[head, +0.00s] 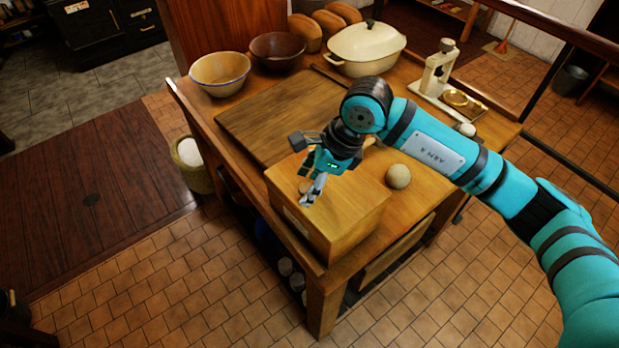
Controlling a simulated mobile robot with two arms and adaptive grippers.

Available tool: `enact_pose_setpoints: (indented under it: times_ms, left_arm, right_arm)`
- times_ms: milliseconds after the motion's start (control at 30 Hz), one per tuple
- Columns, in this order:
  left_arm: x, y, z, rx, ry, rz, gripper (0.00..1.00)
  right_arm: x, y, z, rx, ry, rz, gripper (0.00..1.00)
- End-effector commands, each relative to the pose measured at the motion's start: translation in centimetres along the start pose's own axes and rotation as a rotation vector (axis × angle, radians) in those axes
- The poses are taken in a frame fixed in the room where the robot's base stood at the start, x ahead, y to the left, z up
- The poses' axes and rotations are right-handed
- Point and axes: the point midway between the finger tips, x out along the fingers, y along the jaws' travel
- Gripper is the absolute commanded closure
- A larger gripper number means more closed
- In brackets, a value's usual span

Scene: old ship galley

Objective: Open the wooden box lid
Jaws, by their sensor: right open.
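The wooden box (345,222) stands near the front corner of the wooden table, its lid down and closed. A pale label shows on its left-facing side. My right gripper (309,190) is over the front left part of the lid, pointing down, with its fingers apart and nothing seen between them. A small round knob-like piece shows beside the fingers, partly hidden by them. I cannot tell whether the fingers touch the lid. My right arm comes in from the right and covers the box's back edge. My left gripper is not in view.
A dough ball (398,176) lies right of the box. A cutting board (270,115) lies behind it. Tiled floor is clear in front.

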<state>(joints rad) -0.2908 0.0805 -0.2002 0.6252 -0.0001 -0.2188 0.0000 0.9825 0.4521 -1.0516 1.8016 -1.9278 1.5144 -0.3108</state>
Motion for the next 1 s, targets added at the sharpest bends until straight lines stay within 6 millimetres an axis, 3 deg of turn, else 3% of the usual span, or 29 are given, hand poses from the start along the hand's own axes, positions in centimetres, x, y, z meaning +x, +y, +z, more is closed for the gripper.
enact_pose_setpoints:
  times_ms: [133, 333, 733, 1000]
  left_arm:
    - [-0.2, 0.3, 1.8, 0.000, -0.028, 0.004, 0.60]
    - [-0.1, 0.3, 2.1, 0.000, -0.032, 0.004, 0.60]
    - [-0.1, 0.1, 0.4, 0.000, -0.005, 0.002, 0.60]
    - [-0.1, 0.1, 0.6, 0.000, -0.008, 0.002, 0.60]
  right_arm:
    - [0.4, 0.0, 0.0, 0.000, -0.001, -0.001, 0.47]
    - [0.4, 0.0, 0.0, -0.001, 0.000, -0.001, 0.48]
    - [0.4, 0.0, 0.0, 0.000, -0.001, -0.001, 1.00]
    - [0.3, -0.1, 0.0, 0.000, -0.001, -0.001, 1.00]
